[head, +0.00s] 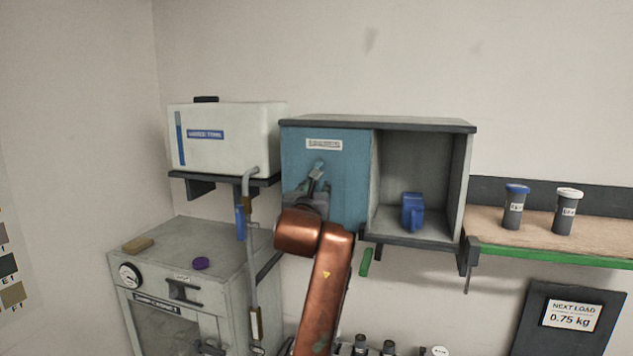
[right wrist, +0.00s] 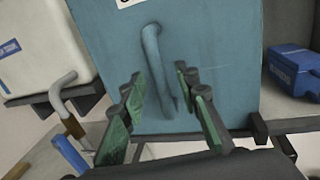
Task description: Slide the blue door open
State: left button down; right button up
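The blue door (head: 346,165) covers the left part of a grey wall cabinet (head: 420,126); the right part stands open. The door also fills the middle of the right wrist view (right wrist: 215,50). Its curved blue bar handle (right wrist: 153,50) runs down the door face. My right gripper (head: 316,184) is in front of the door at the handle. In the right wrist view my right gripper (right wrist: 160,74) is open, with one finger pair on each side of the handle and gaps between. Whether the fingertips touch the door I cannot tell. My left gripper is not in view.
A shelf (head: 570,235) with two lidded jars (head: 514,207) is on the right.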

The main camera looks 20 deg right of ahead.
aim_at(321, 182)
jog(key=shift+p+x, duration=0.3)
jog(key=shift+x, duration=0.8)
jog(key=shift+w, duration=0.35)
grip_shut()
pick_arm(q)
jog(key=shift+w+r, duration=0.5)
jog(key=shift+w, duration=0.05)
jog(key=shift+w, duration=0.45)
pick_arm(e)
jog(key=shift+s, duration=0.1)
